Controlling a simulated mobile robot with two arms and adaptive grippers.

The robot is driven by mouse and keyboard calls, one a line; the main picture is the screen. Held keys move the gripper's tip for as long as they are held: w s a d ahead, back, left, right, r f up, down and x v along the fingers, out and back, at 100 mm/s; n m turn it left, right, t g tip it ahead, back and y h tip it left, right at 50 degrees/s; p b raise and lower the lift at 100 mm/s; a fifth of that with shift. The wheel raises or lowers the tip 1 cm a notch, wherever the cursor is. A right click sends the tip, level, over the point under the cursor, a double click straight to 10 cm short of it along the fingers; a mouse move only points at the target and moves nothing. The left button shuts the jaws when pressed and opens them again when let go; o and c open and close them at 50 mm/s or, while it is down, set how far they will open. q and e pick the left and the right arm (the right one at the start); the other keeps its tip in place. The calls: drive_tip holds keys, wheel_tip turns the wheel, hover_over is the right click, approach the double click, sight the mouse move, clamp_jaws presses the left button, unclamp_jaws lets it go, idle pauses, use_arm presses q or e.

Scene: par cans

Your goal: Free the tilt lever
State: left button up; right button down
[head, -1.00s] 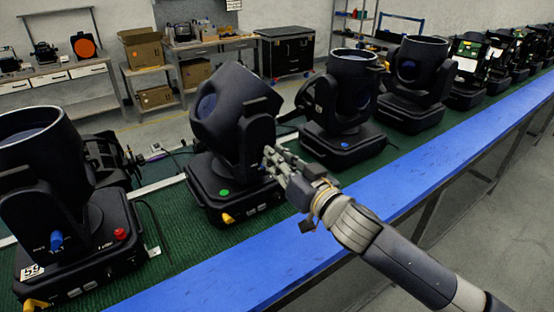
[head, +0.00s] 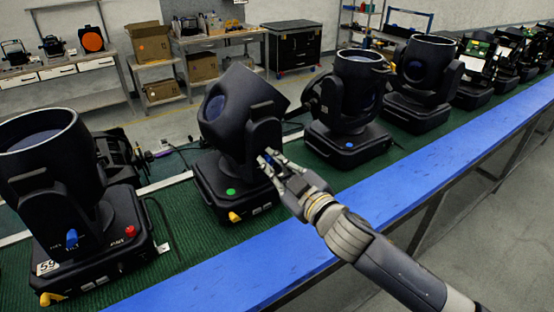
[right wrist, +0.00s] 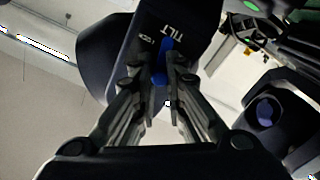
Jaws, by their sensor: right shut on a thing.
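The black moving-head light (head: 237,112) in the middle of the bench has its head tilted, with a green dot and a yellow lever (head: 234,216) on its base. My right gripper (head: 266,163) is at the right side of its yoke arm. In the right wrist view, my right gripper (right wrist: 161,75) is shut on the blue tilt lever (right wrist: 162,62), beside the printed word TILT. The fingers cover part of the lever. In the head view the lever is mostly hidden by the fingers. My left gripper is out of view.
A light at the left (head: 52,175) has a blue lever (head: 72,239) and a red knob (head: 130,231). More lights (head: 350,105) stand in a row to the right. The bench's blue front edge (head: 235,277) runs under my right arm. Open floor lies in front.

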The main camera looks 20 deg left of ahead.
drive_tip(key=shift+s+a+f+n, duration=0.15)
drive_tip(key=shift+f+n, duration=0.05)
drive_tip(key=shift+n, duration=0.55)
drive_tip(key=shift+s+a+f+n, duration=0.1)
drive_tip(key=shift+s+f+n, duration=0.05)
drive_tip(key=shift+n, duration=0.6)
drive_tip(key=c, duration=1.6)
unclamp_jaws()
drive_tip(key=shift+r, duration=0.1)
drive_tip(key=v, duration=1.2)
